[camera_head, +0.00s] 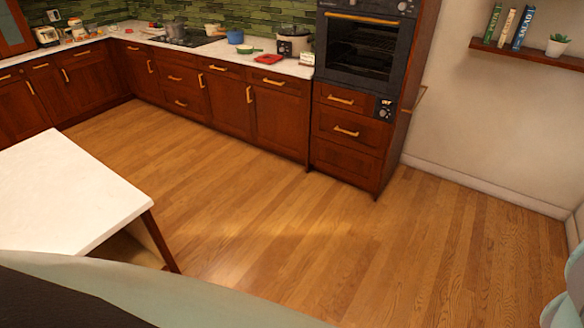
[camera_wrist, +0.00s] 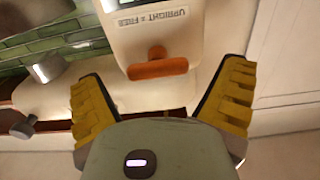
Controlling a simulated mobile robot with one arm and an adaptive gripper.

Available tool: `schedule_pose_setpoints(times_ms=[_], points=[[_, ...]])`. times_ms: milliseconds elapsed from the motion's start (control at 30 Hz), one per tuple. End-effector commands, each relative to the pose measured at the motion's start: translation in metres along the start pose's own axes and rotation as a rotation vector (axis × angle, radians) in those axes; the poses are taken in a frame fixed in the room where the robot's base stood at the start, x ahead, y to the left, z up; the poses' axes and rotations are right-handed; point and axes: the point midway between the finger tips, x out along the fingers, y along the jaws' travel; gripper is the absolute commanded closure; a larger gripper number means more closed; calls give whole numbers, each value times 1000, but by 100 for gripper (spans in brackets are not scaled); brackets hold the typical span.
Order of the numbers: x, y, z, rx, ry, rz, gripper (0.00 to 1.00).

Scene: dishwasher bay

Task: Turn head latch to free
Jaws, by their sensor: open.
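In the wrist view, an orange T-shaped latch (camera_wrist: 158,69) shows near the middle, with a wide bar and a short stem. It is on a pale panel (camera_wrist: 190,48) that bears a small label (camera_wrist: 152,18) reading roughly "UPRIGHT = FREE". The bar lies nearly crosswise in the picture, slightly tilted. My gripper (camera_wrist: 162,85) is open, its two yellow ribbed fingers wide apart on the left and right. The latch shows between the finger tips and beyond them, with gaps on both sides. I cannot tell how far away it is. The head view shows neither latch nor gripper.
Green tiles (camera_wrist: 45,45) and a grey metal knob-like part (camera_wrist: 45,68) are at left in the wrist view. The head view shows open wooden floor (camera_head: 290,220), a white-topped table (camera_head: 65,195), wooden cabinets (camera_head: 225,100) and a wall oven (camera_head: 362,50).

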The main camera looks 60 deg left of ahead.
Motion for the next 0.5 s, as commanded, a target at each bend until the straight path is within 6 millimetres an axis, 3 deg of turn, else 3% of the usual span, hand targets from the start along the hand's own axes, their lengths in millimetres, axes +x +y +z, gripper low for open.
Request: schedule_pose_setpoints(times_ms=[500], points=[[13,2,0,-2,0,4,6]])
